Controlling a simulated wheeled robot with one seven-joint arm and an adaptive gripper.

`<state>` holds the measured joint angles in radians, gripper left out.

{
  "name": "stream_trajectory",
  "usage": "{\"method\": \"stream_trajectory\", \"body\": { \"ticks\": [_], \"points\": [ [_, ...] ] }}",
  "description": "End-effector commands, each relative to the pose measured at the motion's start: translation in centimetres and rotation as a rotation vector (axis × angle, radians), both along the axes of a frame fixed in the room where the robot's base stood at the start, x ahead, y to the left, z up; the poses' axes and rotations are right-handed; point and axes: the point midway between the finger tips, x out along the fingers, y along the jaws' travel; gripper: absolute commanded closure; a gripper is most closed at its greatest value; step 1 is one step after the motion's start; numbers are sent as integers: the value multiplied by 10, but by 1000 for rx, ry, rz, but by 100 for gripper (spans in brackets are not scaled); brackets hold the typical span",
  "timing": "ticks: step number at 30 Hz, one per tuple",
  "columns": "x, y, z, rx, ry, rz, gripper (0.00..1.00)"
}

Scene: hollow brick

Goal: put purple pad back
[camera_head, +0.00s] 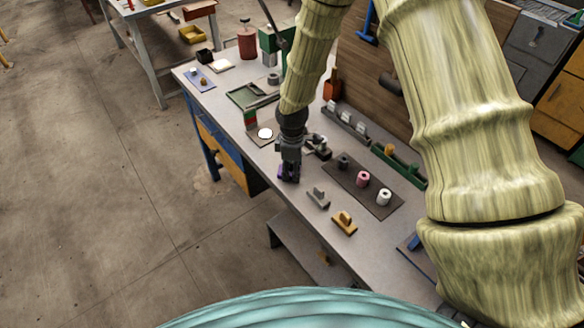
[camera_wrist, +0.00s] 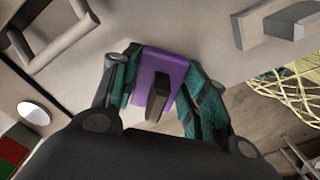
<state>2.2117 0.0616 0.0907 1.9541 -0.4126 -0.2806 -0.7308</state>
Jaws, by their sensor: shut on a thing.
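The purple pad (camera_wrist: 178,68) is between the fingers of my gripper (camera_wrist: 160,88), with its dark upright handle (camera_wrist: 157,98) towards the camera. My gripper is shut on it. In the head view, my gripper (camera_head: 289,172) is low over the bench near its front edge, and only a bit of the purple pad (camera_head: 283,175) shows beside the fingers. Whether the pad touches the bench top is hard to tell. A grey pad (camera_head: 318,199) with a handle and a yellow pad (camera_head: 344,224) with a handle stand to the right in a row along the front edge.
A dark board (camera_head: 351,180) with several spools lies behind the pads. A small plate with a white disc (camera_head: 265,133) is left of my gripper. A green tray (camera_head: 252,94) and a grey rack (camera_head: 345,125) stand further back. The bench's front edge is close to my gripper.

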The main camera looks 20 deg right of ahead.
Motion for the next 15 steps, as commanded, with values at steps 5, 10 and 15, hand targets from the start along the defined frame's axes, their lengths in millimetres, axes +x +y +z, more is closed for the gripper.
{"method": "stream_trajectory", "body": {
  "ticks": [5, 10, 15],
  "points": [
    [0, 0, -2, 0, 0, 0, 38],
    [0, 0, -2, 0, 0, 0, 35],
    [0, 0, -1, 0, 0, 0, 35]
  ]
}}
